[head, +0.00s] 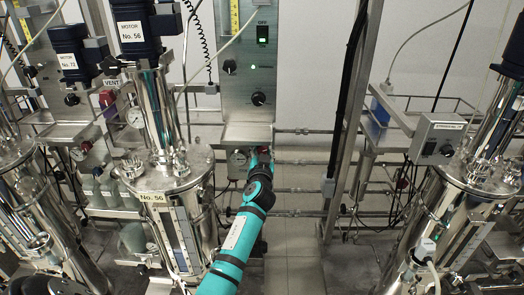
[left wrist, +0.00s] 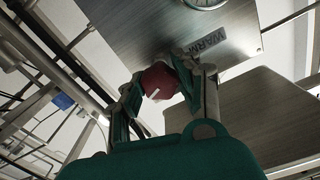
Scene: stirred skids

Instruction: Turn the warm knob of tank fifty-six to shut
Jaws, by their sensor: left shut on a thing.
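Tank fifty-six (head: 150,112) is a tall steel vessel left of centre in the head view, with a "No. 56" label (head: 152,197) on it. Beside it stands a steel control panel (head: 235,80). In the left wrist view the warm knob (left wrist: 161,82) is dark red with a white mark, below the engraved word "WARM" (left wrist: 208,40) on a steel plate. My left gripper (head: 261,155) is shut on this knob, one finger on each side. In the head view the gripper mostly hides the knob. My right gripper is not in view.
A round gauge (head: 238,157) sits just left of my gripper. Pipes (head: 300,162) run behind, and a steel post (head: 347,130) rises right of my arm.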

